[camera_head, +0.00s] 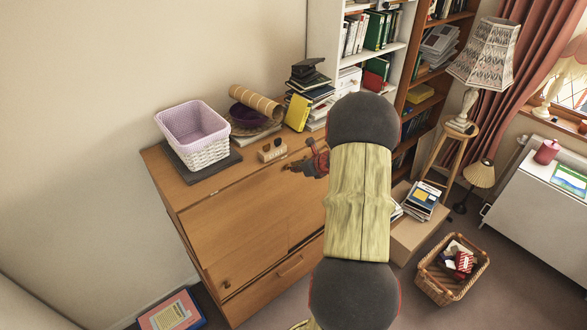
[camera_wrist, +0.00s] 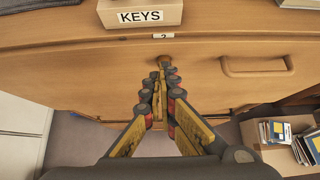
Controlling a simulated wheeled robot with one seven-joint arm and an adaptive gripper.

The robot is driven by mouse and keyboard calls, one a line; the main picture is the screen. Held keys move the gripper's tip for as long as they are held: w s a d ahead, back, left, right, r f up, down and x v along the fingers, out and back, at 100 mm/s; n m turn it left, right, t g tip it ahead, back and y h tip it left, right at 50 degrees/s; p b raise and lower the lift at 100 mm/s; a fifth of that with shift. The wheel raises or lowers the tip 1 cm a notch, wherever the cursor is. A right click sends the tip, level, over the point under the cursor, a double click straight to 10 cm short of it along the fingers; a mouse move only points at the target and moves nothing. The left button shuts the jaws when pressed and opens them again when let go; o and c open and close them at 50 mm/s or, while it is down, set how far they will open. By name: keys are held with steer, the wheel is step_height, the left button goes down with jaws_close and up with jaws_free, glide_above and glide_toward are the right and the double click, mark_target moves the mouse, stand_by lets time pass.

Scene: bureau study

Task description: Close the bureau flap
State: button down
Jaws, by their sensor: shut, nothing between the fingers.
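The wooden bureau (camera_head: 160,170) stands against the wall in the head view. Its broad front panel, which looks like the flap (camera_head: 235,225), appears raised in the front, with no interior opening showing. I cannot tell whether a small gap remains at its edge. My gripper (camera_head: 296,166) is at the upper front of the bureau, with my arm covering the right part of the front. In the wrist view my gripper (camera_wrist: 163,78) is shut and empty, its tips close to a small knob (camera_wrist: 166,62) on the wood front (camera_wrist: 80,70). Contact is unclear.
On the bureau top are a KEYS box (camera_wrist: 140,14), a lilac-lined basket (camera_head: 193,135), a rolled tube (camera_head: 257,104) and stacked books (camera_head: 311,90). A drawer handle (camera_wrist: 257,68) juts out to the right. A cardboard box (camera_head: 405,232) and wicker basket (camera_head: 452,271) stand on the floor at right.

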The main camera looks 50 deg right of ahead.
steer(key=v, duration=1)
steer(key=shift+w+r, duration=0.35)
